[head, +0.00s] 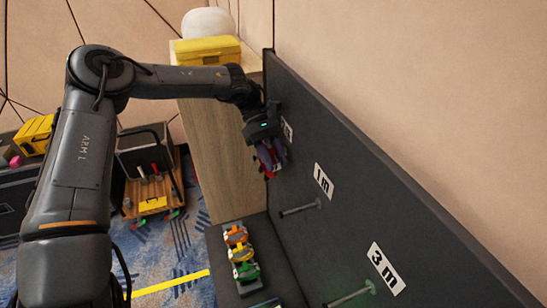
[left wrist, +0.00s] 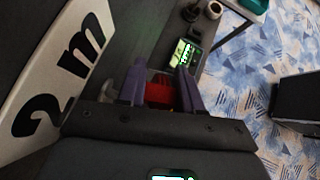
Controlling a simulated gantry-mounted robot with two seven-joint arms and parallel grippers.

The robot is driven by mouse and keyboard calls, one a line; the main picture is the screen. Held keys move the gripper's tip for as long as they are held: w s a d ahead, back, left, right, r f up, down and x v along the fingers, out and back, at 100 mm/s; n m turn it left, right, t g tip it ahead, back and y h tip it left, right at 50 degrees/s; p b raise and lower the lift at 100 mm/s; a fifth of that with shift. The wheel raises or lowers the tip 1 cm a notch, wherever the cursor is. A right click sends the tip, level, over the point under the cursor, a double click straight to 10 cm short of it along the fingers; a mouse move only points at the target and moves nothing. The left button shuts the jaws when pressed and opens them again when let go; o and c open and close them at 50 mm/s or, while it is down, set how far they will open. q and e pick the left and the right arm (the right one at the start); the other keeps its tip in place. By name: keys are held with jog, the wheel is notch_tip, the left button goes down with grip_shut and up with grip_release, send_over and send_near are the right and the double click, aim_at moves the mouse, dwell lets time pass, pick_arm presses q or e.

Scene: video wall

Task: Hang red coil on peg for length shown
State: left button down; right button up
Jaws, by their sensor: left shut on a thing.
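My left gripper (head: 270,158) is at the dark panel, in front of a partly hidden label. Its purple fingers (left wrist: 160,85) are shut on the red coil (left wrist: 160,95), which also shows small in the head view (head: 268,163). In the left wrist view the label beside the gripper reads "2 m" (left wrist: 62,85). A grey peg end (left wrist: 108,88) shows just left of the fingers; whether the coil touches it I cannot tell. My right gripper is out of view.
Orange (head: 236,234), yellow (head: 241,252) and green (head: 246,272) coils sit on the dark bench (head: 285,260) below the panel (head: 400,210). A yellow case (head: 208,51) tops the wooden cabinet behind. A cart (head: 150,175) stands on the carpet. A lit screen (left wrist: 185,52) shows past the fingers.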

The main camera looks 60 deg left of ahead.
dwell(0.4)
pick_arm(q)
jog(key=c, duration=0.9)
grip_release()
jog(key=shift+o, duration=1.1)
